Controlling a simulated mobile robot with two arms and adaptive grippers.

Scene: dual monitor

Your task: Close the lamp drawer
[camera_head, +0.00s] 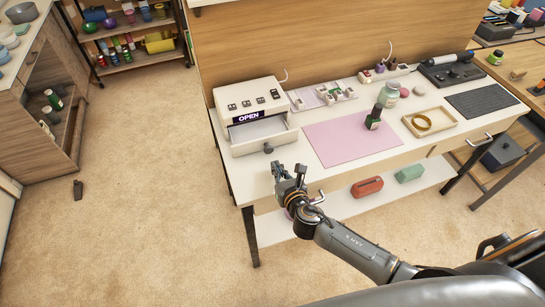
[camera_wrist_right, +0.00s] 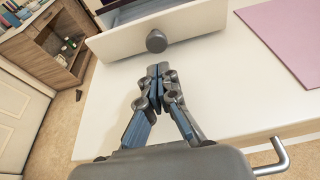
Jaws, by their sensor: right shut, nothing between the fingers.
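The lamp unit (camera_head: 245,102) is a white box with several dark buttons and an "OPEN" display, standing at the left end of the white desk. Its drawer (camera_head: 262,135) is pulled out toward the front, with a dark round knob (camera_head: 268,149). In the right wrist view the drawer front (camera_wrist_right: 190,28) and knob (camera_wrist_right: 156,41) show at the top. My right gripper (camera_head: 290,170) is shut and empty at the desk's front edge; in the right wrist view its fingertips (camera_wrist_right: 158,69) point at the knob, just short of it. My left gripper is not in view.
A pink mat (camera_head: 350,138) with a dark bottle (camera_head: 374,117) lies right of the drawer. A wooden tray (camera_head: 442,126) holds a gold ring. A metal handle (camera_head: 479,140) sticks out from the desk front. Red and green cases lie on the lower shelf (camera_head: 335,203).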

